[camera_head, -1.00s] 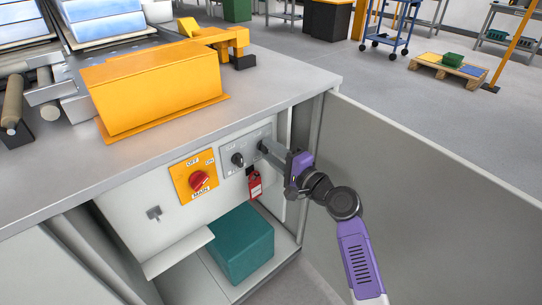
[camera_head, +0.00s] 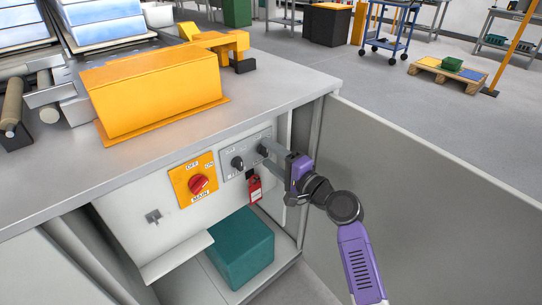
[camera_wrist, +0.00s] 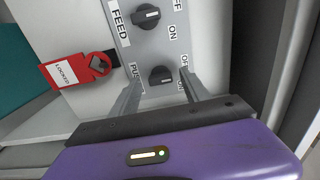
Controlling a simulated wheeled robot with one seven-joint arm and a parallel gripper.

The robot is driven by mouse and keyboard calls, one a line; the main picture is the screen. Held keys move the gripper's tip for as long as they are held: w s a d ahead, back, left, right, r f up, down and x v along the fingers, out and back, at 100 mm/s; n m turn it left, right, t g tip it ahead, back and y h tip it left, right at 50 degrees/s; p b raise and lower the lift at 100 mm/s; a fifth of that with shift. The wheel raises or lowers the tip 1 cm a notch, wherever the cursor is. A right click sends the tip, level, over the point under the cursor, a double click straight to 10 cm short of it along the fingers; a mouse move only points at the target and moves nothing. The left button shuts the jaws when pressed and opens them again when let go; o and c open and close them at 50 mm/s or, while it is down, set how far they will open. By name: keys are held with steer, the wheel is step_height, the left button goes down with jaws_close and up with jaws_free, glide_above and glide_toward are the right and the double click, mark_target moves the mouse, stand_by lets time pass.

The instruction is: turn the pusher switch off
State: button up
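The pusher switch is a black knob (camera_wrist: 161,76) on a grey panel, with a partly hidden PUSHER label on its left and OFF and ON labels on its right. It also shows in the head view (camera_head: 262,150), partly behind the fingers. In the wrist view my gripper (camera_wrist: 160,80) is open, one finger on each side of this knob, with visible gaps to it. In the head view my gripper (camera_head: 269,155) reaches to the panel's right end. I cannot tell for sure which label the knob points to.
The FEED knob (camera_wrist: 146,16) is beside the pusher knob. A red LOCKED tag (camera_wrist: 69,72) hangs by the panel. A red main switch (camera_head: 199,184) sits on a yellow plate to the left. The cabinet door (camera_head: 430,190) stands open at right; a teal box (camera_head: 240,247) is below.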

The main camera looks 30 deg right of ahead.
steer(key=shift+s, duration=0.1)
steer(key=p+v, duration=0.1)
steer(key=v, duration=0.6)
steer(key=shift+s+d, duration=0.15)
steer(key=shift+s, duration=0.15)
